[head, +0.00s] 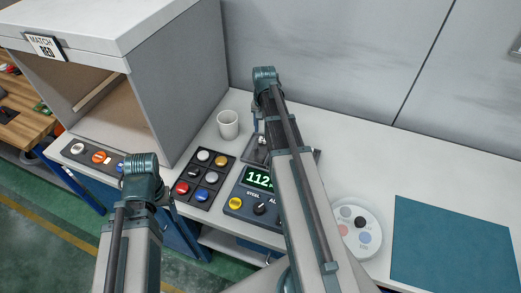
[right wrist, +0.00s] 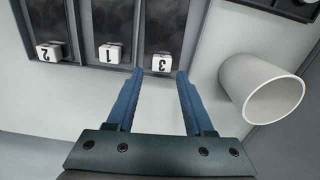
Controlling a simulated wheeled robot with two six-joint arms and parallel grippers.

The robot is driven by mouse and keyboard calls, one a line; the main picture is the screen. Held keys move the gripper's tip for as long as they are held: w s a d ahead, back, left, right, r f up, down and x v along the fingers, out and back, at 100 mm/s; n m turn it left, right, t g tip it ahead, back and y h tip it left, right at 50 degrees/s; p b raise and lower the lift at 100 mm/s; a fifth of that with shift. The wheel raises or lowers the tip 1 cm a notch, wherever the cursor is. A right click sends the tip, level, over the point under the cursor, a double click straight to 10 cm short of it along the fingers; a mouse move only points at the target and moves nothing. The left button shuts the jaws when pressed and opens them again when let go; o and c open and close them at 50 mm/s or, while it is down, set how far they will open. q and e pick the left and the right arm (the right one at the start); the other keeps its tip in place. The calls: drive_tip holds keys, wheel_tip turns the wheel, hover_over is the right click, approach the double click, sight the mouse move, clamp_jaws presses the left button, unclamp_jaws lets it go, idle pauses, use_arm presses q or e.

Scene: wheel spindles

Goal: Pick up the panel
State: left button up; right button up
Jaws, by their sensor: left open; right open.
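No part is labelled as the panel, and I cannot tell which piece it is. A flat teal square (head: 455,245) lies on the bench at the right in the head view. My right gripper (right wrist: 160,78) is open and empty in the right wrist view, its fingertips at the edge of a dark tray with slots by white tags (right wrist: 111,54) numbered 2, 1 and 3. It is nearest tag 3. In the head view my right arm covers most of this tray (head: 315,153). My left gripper (head: 172,212) is low at the left, mostly hidden by its wrist, with nothing seen in it.
A white cup (head: 228,124) stands beside the right gripper. A grey cabinet (head: 180,80) stands at the left. The bench's right rear is clear.

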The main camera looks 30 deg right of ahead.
sight(263, 138)
wheel_tip(263, 138, down, 5)
drive_tip(key=b, duration=0.4)
drive_tip(key=shift+w+f+b, duration=0.1)
drive_tip(key=shift+w+b, duration=0.05)
drive_tip(key=shift+b, duration=0.25)
clamp_jaws()
